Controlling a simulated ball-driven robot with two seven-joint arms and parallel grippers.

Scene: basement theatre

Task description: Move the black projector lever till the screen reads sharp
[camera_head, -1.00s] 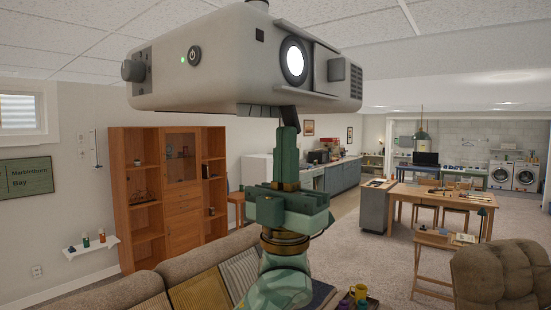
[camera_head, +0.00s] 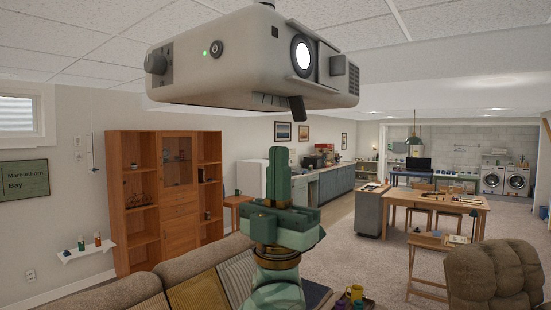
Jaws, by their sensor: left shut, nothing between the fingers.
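The grey projector (camera_head: 225,70) hangs from the ceiling at the top of the head view, its lens (camera_head: 301,56) lit white. The short black lever (camera_head: 297,108) hangs down from its underside, below the lens, leaning slightly with its lower end to the right. My left gripper (camera_head: 279,150) points up below the projector, with its fingers shut and empty. Its tips are lower than the lever and a little to its left, with a visible gap between them. The screen is not in view. My right gripper is not in view.
A sofa (camera_head: 135,290) lies below, with a brown armchair (camera_head: 495,275) at lower right. A small tray table (camera_head: 437,242) and a workbench (camera_head: 436,203) stand further back. A wooden cabinet (camera_head: 133,200) is at left. The air around the gripper looks clear.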

